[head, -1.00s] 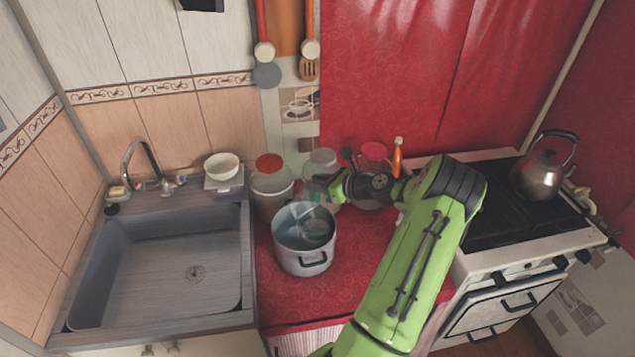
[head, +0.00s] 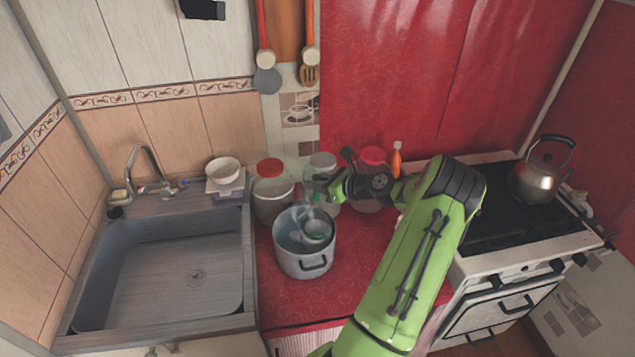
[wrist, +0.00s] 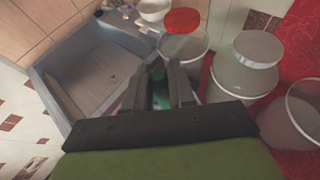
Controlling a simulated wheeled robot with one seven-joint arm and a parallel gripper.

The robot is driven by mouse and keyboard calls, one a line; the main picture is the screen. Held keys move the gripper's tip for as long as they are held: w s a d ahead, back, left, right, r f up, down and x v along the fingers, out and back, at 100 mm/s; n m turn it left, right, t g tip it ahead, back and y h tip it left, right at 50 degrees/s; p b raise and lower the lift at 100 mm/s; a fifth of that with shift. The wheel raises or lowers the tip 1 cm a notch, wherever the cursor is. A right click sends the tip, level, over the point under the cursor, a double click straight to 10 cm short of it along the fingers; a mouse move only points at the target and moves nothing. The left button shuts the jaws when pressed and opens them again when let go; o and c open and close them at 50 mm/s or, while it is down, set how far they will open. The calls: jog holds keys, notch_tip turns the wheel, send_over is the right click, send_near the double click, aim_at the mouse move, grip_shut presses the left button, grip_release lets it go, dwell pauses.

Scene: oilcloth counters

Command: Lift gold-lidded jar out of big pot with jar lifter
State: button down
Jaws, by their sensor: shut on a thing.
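The big pot (head: 304,264) is a light metal pot with dark side handles, standing on the red counter right of the sink. Inside it a round, pale, glassy shape with a greenish rim (head: 316,230) shows, probably the jar; I cannot make out a gold lid. My gripper (head: 322,188) is above the pot's back right rim. In the wrist view my gripper (wrist: 157,78) is shut on a green piece (wrist: 157,92), which appears to be the jar lifter's handle. The lifter's lower end is too small and blurred to tell how it meets the jar.
A red-lidded container (head: 271,190) stands close behind the pot, left of my gripper. The sink (head: 170,270) is left; the stove with a kettle (head: 540,178) is right. The front counter is clear.

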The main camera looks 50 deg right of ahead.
jog(key=shift+r+p, duration=3.65)
jog(key=shift+r, duration=0.5)
notch_tip(320, 180, up, 8)
jog(key=shift+s+r, duration=0.1)
jog(key=s+d, duration=0.2)
jog(key=s, duration=1.2)
jog(key=shift+s, duration=0.1)
